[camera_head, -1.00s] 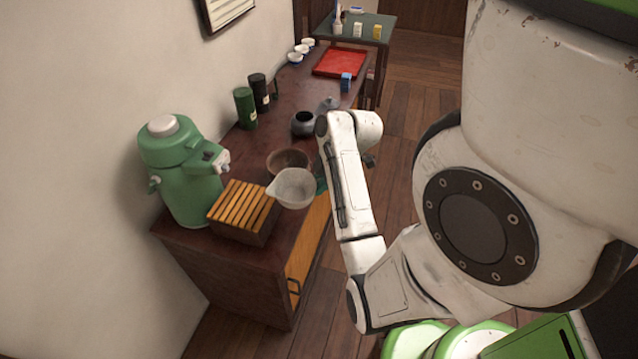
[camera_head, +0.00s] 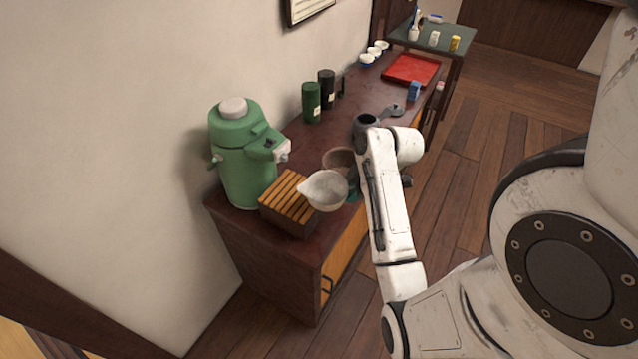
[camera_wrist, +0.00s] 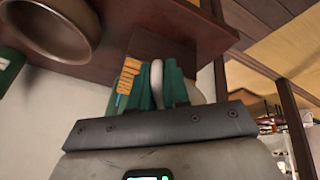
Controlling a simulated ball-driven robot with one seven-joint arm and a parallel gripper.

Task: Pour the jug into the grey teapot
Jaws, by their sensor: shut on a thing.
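The jug (camera_head: 326,191) is a pale, bowl-shaped vessel with a spout towards the left. My gripper (camera_head: 353,191) is shut on its handle, with green fingers on the right side of the jug. In the wrist view, the fingers (camera_wrist: 158,88) clasp the pale handle (camera_wrist: 157,75). The jug appears in front of the brown bowl and beside the slatted box; its exact height is unclear. The grey teapot (camera_head: 364,121) is a dark round pot farther back on the counter, partly hidden by my arm. The jug is apart from it. The jug's contents cannot be made out.
The brown bowl (camera_head: 336,155) stands behind the jug, and the slatted box (camera_head: 286,196) left of it. A green flask (camera_head: 240,150) stands by the wall. Two dark canisters (camera_head: 319,97), a small grey object (camera_head: 391,111) and a red tray (camera_head: 411,69) are farther back.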

